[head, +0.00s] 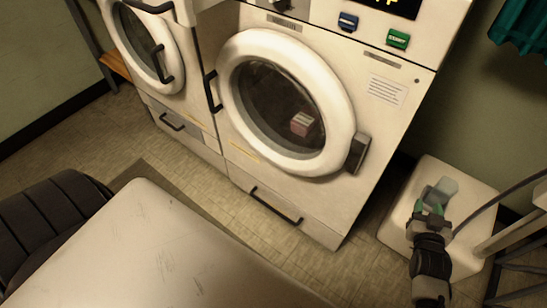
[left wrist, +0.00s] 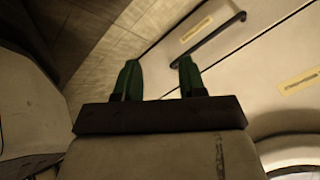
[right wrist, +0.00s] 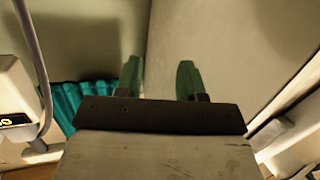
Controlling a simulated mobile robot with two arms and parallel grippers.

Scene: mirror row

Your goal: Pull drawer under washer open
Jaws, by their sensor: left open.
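The large front-loading washer (head: 355,190) stands in the middle of the head view with its round door (head: 345,105) shut. The drawer (head: 250,192) under it looks flush with the front, with a black bar handle (head: 275,206). My left gripper (left wrist: 158,78) is open and empty in the left wrist view. A black bar handle (left wrist: 207,40) on a pale panel lies beyond its fingertips, apart from them. I do not make out the left gripper in the head view. My right gripper (head: 432,207) is at the right, over a white surface; in its wrist view (right wrist: 158,78) it is open and empty.
A second machine (head: 150,50) stands to the left, with its own lower handle (head: 171,122). A white stool or small table (head: 470,190) is at the right under my right gripper. Tiled floor (head: 200,185) in front of the washers is clear. A teal cloth (head: 525,30) hangs at upper right.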

